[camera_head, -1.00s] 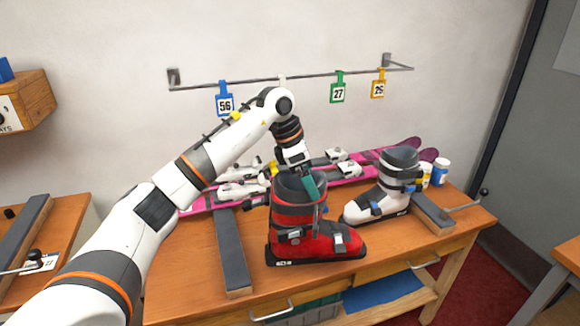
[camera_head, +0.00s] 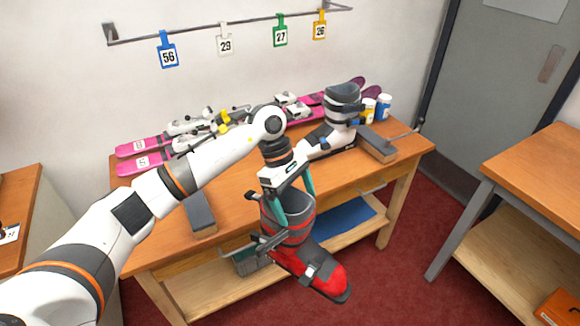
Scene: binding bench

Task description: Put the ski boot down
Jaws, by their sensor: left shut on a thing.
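The red and black ski boot (camera_head: 290,236) hangs in the middle of the camera_head view, in front of the bench's front edge. Its toe points to the lower right. My left gripper (camera_head: 290,196) is shut on the boot's upper cuff, with teal fingers at the rim. The boot appears held in the air, apart from the bench top (camera_head: 245,195). A white and grey ski boot (camera_head: 341,120) stands at the back right of the bench, partly behind my left arm. My right gripper is not in view.
Pink skis (camera_head: 140,160) lie along the back of the bench. Dark padded blocks (camera_head: 200,215) and (camera_head: 376,146) sit on the top. A second table (camera_head: 540,170) stands at right, its visible top clear. Red floor lies between. Numbered tags (camera_head: 168,50) hang on a wall rail.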

